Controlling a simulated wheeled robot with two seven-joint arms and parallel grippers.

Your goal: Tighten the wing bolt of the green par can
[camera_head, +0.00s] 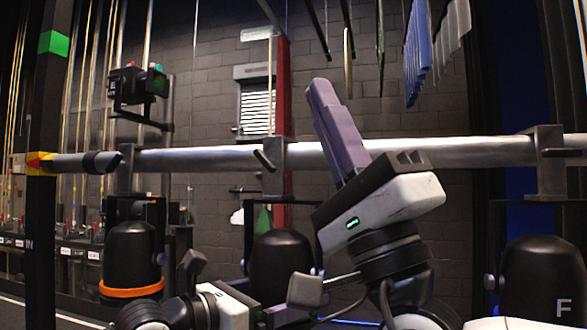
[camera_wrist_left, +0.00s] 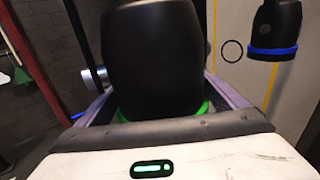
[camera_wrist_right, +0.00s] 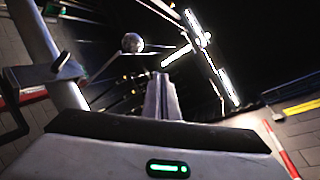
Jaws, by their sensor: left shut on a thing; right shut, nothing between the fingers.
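The green par can (camera_wrist_left: 155,55) is a black housing with a green ring (camera_wrist_left: 205,108) at its near end in the left wrist view. In the head view the middle black can (camera_head: 281,265) appears to be it, below the pipe. My left gripper (camera_wrist_left: 160,100) is shut on it, one purple finger on each side. A small dark lever (camera_head: 264,159), apparently its wing bolt, sticks out at the clamp (camera_head: 273,152) above. My right gripper (camera_head: 321,92) is shut and empty, raised in front of the pipe, its purple fingers pointing up, right of that lever.
The silver pipe (camera_head: 470,151) runs across the view. An orange-ringed can (camera_head: 133,255) hangs at left and another black can (camera_head: 543,275) at right. A blue-ringed can (camera_wrist_left: 274,28) shows in the left wrist view. Blue panels (camera_head: 417,50) hang above right.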

